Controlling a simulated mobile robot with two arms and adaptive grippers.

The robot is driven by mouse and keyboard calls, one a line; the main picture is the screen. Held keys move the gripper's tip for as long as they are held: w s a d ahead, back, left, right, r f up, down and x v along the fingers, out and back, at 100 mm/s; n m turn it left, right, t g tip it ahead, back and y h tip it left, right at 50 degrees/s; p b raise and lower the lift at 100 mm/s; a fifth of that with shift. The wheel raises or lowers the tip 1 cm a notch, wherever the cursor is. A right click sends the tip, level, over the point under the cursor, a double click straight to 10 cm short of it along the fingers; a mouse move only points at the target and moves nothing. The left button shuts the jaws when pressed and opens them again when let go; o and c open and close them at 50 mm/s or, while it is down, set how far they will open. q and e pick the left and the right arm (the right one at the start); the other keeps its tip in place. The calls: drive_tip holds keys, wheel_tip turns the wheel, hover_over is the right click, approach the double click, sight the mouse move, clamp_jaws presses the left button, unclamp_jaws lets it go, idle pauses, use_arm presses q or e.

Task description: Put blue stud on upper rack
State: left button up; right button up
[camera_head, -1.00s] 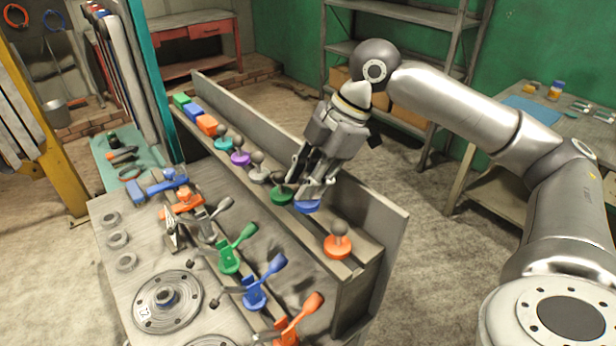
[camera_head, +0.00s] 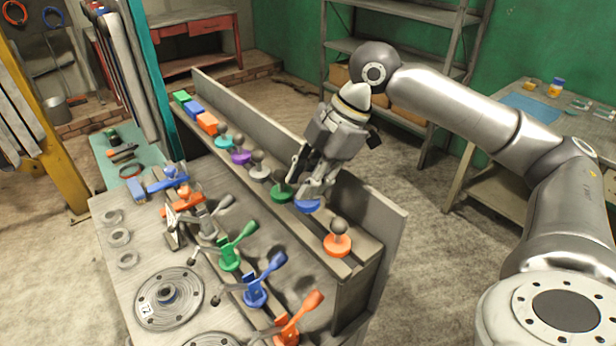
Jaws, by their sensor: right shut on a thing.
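The blue stud (camera_head: 307,206) shows as a blue round base at the upper rack (camera_head: 291,222), in line with the other studs, between the green stud (camera_head: 281,194) and the orange stud (camera_head: 337,245). Its knob is hidden by my right gripper (camera_head: 312,188), which comes down from above and is shut on it. I cannot tell whether the base fully touches the rack. My left gripper is not in view.
Teal (camera_head: 223,143), purple (camera_head: 241,157) and grey (camera_head: 258,173) studs stand farther along the rack, beyond them coloured blocks. A raised back board (camera_head: 365,209) runs behind the row. Toggle clamps with coloured handles (camera_head: 266,276) stand on the lower bench in front.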

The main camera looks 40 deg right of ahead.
drive_tip(key=shift+f+b, duration=0.95)
drive_tip(key=shift+f, duration=1.2)
drive_tip(key=o, duration=0.7)
drive_tip(key=shift+o, duration=0.2)
drive_tip(key=shift+r, duration=0.1)
drive_tip(key=shift+r+p, duration=3.7)
drive_tip(key=shift+p, duration=0.8)
drive_tip(key=shift+o, duration=0.5)
drive_tip(key=shift+f, duration=0.1)
